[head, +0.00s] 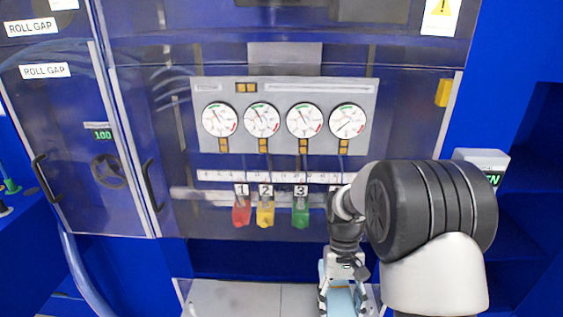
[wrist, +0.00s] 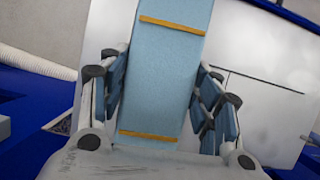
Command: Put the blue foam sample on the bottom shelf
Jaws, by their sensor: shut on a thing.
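My gripper (wrist: 163,95) is shut on the blue foam sample (wrist: 168,75), a light blue strip with two orange bands across it. In the wrist view the foam runs up between the two sets of fingers and past the top edge of the picture. In the head view my gripper (head: 343,291) points down at the lower middle, and a part of the foam (head: 341,302) shows between its fingers. The foam is over a grey metal surface (head: 238,300); whether it touches that surface I cannot tell.
A blue machine stands ahead with several dial gauges (head: 262,120). Red (head: 241,214), yellow (head: 265,215) and green (head: 300,216) numbered tags hang below them. Dark recesses (head: 535,180) open in the blue wall at right. A pale hose (head: 85,275) runs down at left.

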